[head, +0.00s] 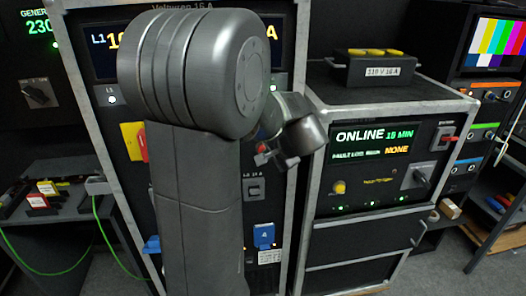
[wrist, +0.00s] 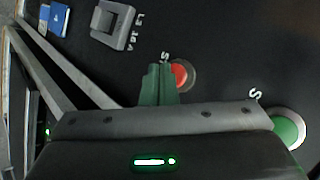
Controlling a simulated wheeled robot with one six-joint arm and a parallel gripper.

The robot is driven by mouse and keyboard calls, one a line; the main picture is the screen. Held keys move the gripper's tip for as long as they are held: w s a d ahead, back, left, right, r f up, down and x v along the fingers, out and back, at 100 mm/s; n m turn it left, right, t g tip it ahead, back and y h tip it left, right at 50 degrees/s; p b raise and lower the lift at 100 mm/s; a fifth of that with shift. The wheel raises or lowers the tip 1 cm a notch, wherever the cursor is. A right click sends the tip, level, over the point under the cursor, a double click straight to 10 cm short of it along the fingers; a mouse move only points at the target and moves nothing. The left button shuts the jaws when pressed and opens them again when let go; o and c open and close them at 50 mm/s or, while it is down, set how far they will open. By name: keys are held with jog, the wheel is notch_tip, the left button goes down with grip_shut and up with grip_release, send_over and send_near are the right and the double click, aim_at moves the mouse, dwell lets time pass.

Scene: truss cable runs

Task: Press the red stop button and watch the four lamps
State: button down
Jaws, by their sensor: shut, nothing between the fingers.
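The red stop button (wrist: 181,75) is round with a grey ring and shows in the wrist view, just right of my fingertips. A finger partly covers its left edge; I cannot tell whether they touch. My gripper (wrist: 158,72) is shut and empty, its green fingers together. In the head view my gripper (head: 278,160) is in front of the middle cabinet, small and dark. A green button (wrist: 290,129) is at lower right in the wrist view. One lamp (head: 111,99) glows white under L1, and another (head: 273,88) glows at the right. My arm hides the panel between them.
A yellow plate with a red handle (head: 135,141) is left of my arm. A blue connector (head: 263,235) is low on the panel. A cabinet with an ONLINE display (head: 372,140) stands close on the right. A bench (head: 60,215) with green cables is at left.

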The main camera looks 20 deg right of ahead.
jog(key=shift+w, duration=0.25)
jog(key=shift+w+d, duration=0.15)
jog(key=shift+w, duration=0.2)
dwell(0.6)
jog(key=shift+s, duration=0.2)
jog(key=shift+s+a+b, duration=0.2)
jog(key=shift+s+b, duration=0.2)
jog(key=shift+s, duration=0.2)
jog(key=s, duration=0.2)
jog(key=s+a+b, duration=0.1)
jog(key=s, duration=0.1)
jog(key=shift+s+a+b, duration=0.1)
jog(key=shift+s+b, duration=0.2)
jog(key=shift+s, duration=0.1)
jog(key=shift+w, duration=0.15)
dwell(0.5)
